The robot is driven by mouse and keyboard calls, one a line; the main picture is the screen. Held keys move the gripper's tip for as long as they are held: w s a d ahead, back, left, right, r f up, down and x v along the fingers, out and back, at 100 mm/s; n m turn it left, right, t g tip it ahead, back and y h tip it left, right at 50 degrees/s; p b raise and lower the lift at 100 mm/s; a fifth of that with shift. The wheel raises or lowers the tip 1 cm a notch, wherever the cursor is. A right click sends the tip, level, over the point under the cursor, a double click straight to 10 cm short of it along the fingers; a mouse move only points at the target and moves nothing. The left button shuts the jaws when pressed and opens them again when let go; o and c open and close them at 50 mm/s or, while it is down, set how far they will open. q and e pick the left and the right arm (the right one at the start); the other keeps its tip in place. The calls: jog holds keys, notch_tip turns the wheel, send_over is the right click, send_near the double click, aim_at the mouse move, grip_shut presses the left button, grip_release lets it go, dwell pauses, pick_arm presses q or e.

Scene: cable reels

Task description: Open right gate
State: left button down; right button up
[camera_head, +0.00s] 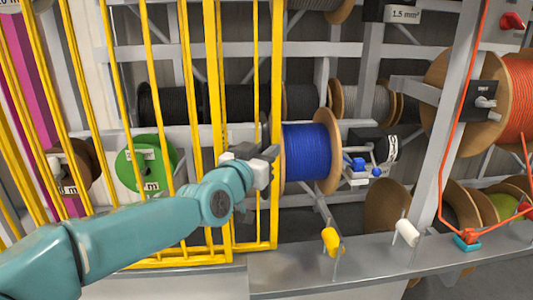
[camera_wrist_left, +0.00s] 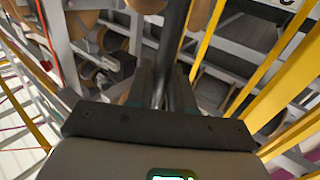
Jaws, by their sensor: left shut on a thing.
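The yellow barred gate (camera_head: 277,100) stands upright in the left half of the head view, its outer right post next to the blue reel. I cannot tell its hinge side or exact angle. My left gripper (camera_head: 268,155) is at that right post, about mid-height. In the left wrist view, my left gripper (camera_wrist_left: 160,95) is shut on a dark upright bar (camera_wrist_left: 175,45), which looks like the gate's handle. The finger tips are partly hidden in the head view. My right gripper is in neither view.
A blue cable reel (camera_head: 307,150) sits just right of the gate post. A green reel (camera_head: 146,162) shows behind the bars. A grey upright (camera_head: 450,120) with an orange cable and a grey ledge (camera_head: 330,272) lie to the right and in front.

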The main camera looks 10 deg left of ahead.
pick_arm(q)
jog(key=shift+a, duration=0.1)
dwell(0.4)
jog(key=c, duration=1.2)
grip_release()
jog(key=shift+r, duration=0.1)
jog(key=shift+o, duration=0.2)
jog(key=b+v, duration=0.1)
jog(key=v, duration=1.5)
jog(key=shift+s, duration=0.15)
